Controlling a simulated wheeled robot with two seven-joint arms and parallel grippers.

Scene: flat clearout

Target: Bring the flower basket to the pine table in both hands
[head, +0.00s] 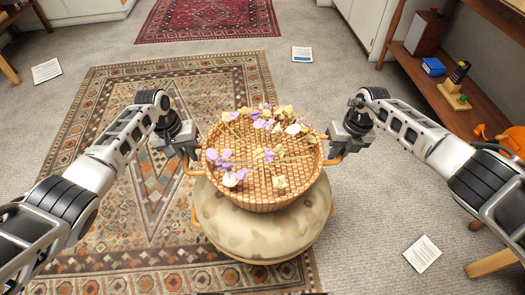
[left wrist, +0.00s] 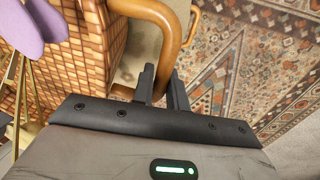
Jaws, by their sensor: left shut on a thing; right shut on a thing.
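The flower basket (head: 262,190) is a round woven basket with purple, white and yellow flowers lying in it. It is in the middle of the head view, upright, over a round cushioned stool; I cannot tell whether it touches the stool. My left gripper (head: 190,158) is shut on its left handle, and my right gripper (head: 334,152) is shut on its right handle. In the left wrist view the fingers (left wrist: 165,85) are at the brown handle (left wrist: 150,12), beside the woven wall (left wrist: 85,50). I cannot make out a pine table for certain.
The beige stool (head: 265,237) stands on a patterned rug (head: 110,245). A red rug (head: 208,18) lies further back. A wooden shelf (head: 480,125) with small objects is at the right. Papers (head: 422,253) lie on the grey carpet. A light wooden leg (head: 492,263) shows at lower right.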

